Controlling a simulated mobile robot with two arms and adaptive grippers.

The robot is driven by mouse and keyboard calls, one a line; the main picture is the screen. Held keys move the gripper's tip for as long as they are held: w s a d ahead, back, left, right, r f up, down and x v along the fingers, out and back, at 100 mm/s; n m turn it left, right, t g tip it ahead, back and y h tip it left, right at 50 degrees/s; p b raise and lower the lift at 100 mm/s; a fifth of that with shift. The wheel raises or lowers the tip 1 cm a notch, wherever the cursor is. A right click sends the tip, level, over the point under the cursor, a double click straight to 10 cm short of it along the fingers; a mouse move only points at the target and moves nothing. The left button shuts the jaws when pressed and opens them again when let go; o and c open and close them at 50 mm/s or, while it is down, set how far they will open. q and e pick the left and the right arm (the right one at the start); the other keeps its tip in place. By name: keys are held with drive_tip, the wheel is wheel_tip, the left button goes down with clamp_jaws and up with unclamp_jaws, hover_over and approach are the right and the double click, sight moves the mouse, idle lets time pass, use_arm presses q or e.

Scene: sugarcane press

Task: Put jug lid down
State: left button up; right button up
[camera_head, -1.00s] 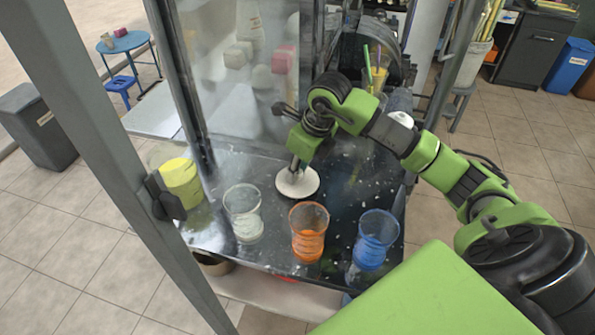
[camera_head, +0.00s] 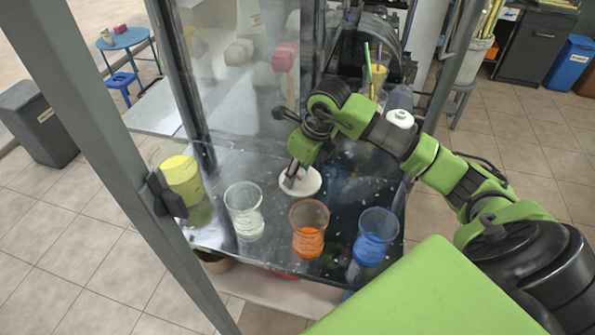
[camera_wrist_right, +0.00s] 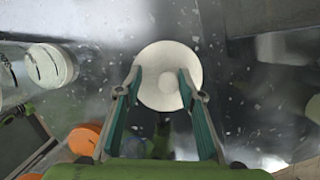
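The jug lid is a white round disc (camera_head: 308,184) on the dark, speckled counter (camera_head: 340,215), behind the cups. It also shows in the right wrist view (camera_wrist_right: 165,58). My right gripper (camera_head: 291,178) points down at the lid. In the right wrist view, its two fingers (camera_wrist_right: 158,80) stand apart over the lid, with a small round raised part of the lid between them. I cannot tell whether the fingertips touch the lid. My left gripper is not in view.
A pale cup (camera_head: 245,222), an orange cup (camera_head: 310,240) and a blue cup (camera_head: 374,240) line the counter's front. A yellow container (camera_head: 181,178) stands at the left beside a grey post (camera_head: 110,150). A glass pane rises behind, with the press at the back right.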

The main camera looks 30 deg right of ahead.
sight(307, 186)
drive_tip(key=b+v, duration=0.2)
drive_tip(key=v, duration=1)
